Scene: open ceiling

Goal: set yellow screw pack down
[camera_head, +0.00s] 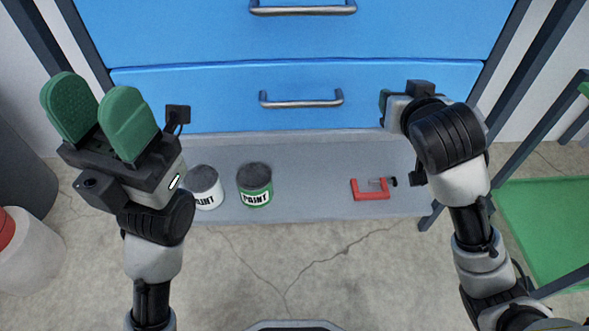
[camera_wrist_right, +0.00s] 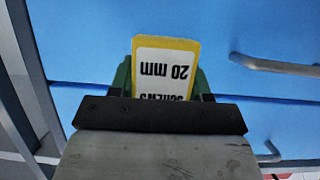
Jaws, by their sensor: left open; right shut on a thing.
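The yellow screw pack (camera_wrist_right: 166,55) shows in the right wrist view, with a yellow border and a white label. Its upside-down print reads "20 mm", and a lower line is partly hidden by my gripper. My right gripper (camera_wrist_right: 162,84) is shut on it, a green finger on each side. In the head view my right gripper (camera_head: 386,103) is in front of the blue drawers, mostly hidden by its own wrist, and the pack is not visible there. My left gripper (camera_head: 95,100) is open and empty at the left, its green fingers apart.
Blue drawers (camera_head: 225,99) with metal handles stand above a grey shelf (camera_head: 310,185). On the shelf are a white paint can (camera_head: 205,187), a green paint can (camera_head: 255,186) and a red clamp (camera_head: 370,190). The shelf between green can and clamp is clear. A green surface (camera_head: 545,215) is at right.

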